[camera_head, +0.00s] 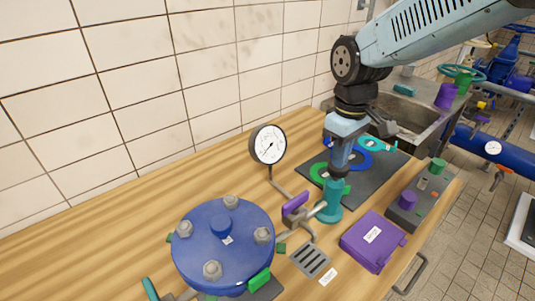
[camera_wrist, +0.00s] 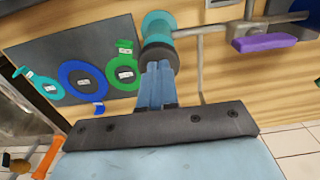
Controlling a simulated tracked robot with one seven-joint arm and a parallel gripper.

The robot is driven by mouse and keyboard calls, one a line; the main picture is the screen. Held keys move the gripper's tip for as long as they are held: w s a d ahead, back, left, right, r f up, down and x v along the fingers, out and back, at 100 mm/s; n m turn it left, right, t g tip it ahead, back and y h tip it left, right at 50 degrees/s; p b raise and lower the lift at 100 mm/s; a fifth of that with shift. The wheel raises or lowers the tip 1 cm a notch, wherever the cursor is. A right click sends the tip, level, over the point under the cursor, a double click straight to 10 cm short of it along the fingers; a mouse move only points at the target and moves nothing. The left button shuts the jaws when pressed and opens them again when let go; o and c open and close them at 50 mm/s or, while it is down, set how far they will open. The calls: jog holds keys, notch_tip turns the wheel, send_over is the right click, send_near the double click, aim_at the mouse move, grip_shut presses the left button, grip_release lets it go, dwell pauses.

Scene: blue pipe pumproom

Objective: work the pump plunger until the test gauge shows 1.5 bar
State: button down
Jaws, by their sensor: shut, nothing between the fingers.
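The pump is a teal upright cylinder (camera_head: 331,205) on the bench, left of the purple box; its teal body also shows at the top of the wrist view (camera_wrist: 158,20). A dark round cap (camera_wrist: 158,53) sits at its top end. My gripper (camera_head: 337,172) is shut and empty, pointing down with its fingertips at the cap; I cannot tell whether they touch it. In the wrist view the shut blue fingers (camera_wrist: 157,68) line up with the cap. The test gauge (camera_head: 268,144) has a white dial and stands behind-left of the pump; its reading is too small to tell.
A blue bolted flange (camera_head: 215,225) stands front left. A purple-handled valve (camera_head: 295,204) sits beside the pump. A dark mat (camera_head: 385,172) with coloured rings lies behind it. A purple box (camera_head: 373,242) and a grey block (camera_head: 415,210) lie right. Bare bench is at left.

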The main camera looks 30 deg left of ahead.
notch_tip(320, 180, up, 8)
dwell(1.1)
dwell(0.4)
jog(key=shift+f+m, duration=0.5)
jog(key=shift+m, duration=0.5)
jog(key=shift+f+m, duration=0.5)
jog(key=shift+m, duration=0.5)
jog(key=shift+f+m, duration=0.5)
jog(key=shift+m, duration=0.5)
